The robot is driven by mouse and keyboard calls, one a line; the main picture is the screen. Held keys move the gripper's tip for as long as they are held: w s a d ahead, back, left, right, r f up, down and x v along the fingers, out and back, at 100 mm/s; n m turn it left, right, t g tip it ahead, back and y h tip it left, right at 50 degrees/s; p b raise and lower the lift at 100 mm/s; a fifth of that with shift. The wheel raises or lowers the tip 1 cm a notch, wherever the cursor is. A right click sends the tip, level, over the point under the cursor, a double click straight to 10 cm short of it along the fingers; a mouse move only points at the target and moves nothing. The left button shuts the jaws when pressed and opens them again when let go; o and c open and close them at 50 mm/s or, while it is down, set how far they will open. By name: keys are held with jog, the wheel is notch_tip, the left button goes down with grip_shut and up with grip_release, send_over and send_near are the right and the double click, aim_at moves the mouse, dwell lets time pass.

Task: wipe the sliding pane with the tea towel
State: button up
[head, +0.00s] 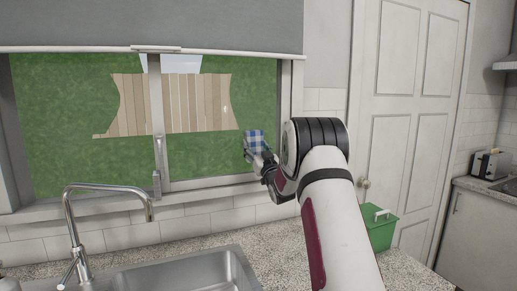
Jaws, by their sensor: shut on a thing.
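The sliding pane (205,150) is the right-hand glass of the window, set in a white frame, with green and a wooden-slat shape visible through it. My gripper (258,152) is at the right part of this pane and is shut on the blue-and-white checked tea towel (254,139). The towel sticks up above the fingers in front of the glass. I cannot tell whether it touches the pane. My arm hides the area to the right of and below the gripper.
A tall tap (105,195) and a steel sink (190,268) stand below the window. A green box (381,232) sits on the speckled worktop (405,272) at right. A grey blind (150,22) hangs over the window top. A toaster (489,163) stands at far right.

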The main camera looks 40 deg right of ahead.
aim_at(226, 143)
jog(key=shift+w+a, duration=0.25)
jog(key=shift+a, duration=0.45)
jog(key=shift+w+a, duration=0.2)
jog(key=shift+a, duration=0.55)
jog(key=shift+w+a, duration=0.25)
jog(key=shift+a, duration=0.45)
jog(key=shift+w+a+b, duration=0.2)
jog(key=shift+a, duration=0.75)
jog(key=shift+w+a+b, duration=0.25)
jog(key=shift+a, duration=0.7)
jog(key=shift+w+a+b, duration=0.2)
jog(key=shift+a, duration=0.75)
jog(key=shift+s, duration=0.15)
jog(key=shift+s+a+p, duration=0.3)
jog(key=shift+s+p, duration=0.25)
jog(key=shift+s, duration=0.4)
jog(key=shift+s+a+p, duration=0.25)
jog(key=shift+s+p, duration=0.25)
jog(key=shift+s, duration=0.4)
jog(key=shift+s+a+p, duration=0.3)
jog(key=shift+s+p, duration=0.25)
jog(key=shift+s, duration=0.4)
jog(key=s, duration=0.1)
jog(key=s+p, duration=0.1)
jog(key=shift+s+a+p, duration=0.3)
jog(key=shift+s+a, duration=0.1)
